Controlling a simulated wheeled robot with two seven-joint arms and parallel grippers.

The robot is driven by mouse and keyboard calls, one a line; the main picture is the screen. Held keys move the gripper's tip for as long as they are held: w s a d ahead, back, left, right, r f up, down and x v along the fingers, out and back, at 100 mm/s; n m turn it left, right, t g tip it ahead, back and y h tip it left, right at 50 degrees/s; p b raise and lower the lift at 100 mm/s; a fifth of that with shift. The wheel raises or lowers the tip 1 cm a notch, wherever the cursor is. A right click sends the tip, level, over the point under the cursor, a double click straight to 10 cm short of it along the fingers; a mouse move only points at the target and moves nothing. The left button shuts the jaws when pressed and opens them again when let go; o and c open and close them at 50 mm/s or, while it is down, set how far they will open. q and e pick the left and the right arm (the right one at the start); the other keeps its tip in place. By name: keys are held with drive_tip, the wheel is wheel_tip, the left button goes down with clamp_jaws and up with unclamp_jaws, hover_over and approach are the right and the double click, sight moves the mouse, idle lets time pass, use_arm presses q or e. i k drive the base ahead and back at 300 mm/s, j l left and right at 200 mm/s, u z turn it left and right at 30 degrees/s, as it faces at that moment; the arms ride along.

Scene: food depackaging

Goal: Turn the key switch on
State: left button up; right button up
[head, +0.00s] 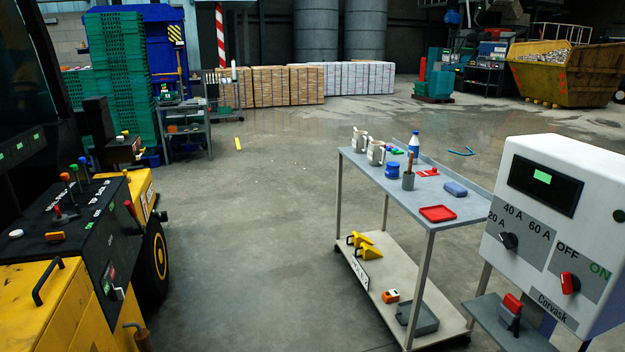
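A white control box (533,160) marked Corvask stands at the right edge. On its grey plate is a red rotary switch (569,283) with the labels OFF and ON above it. The red handle stands roughly upright, under OFF. A black dial (508,241) to its left has the marks 20 A, 40 A and 60 A. A display (545,183) with a green patch is above. A yellow and black machine at the left has a control console (70,222) with several levers; I cannot make out a key on it. Neither of my grippers is in view.
A grey two-level cart (463,207) with mugs, bottles and a red tray (438,213) stands left of the box. A small shelf (480,309) with a red and grey item sits below the box. Open floor (245,240) lies between machine and cart.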

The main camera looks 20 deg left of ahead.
sight(64, 219)
drive_tip(key=i+j+u, duration=0.15)
drive_tip(key=i+u, duration=0.25)
drive_tip(key=i, duration=0.2)
drive_tip(key=i+u, duration=0.4)
drive_tip(key=i, duration=1.1)
drive_tip(key=l+u, duration=0.1)
drive_tip(key=u, duration=1.7)
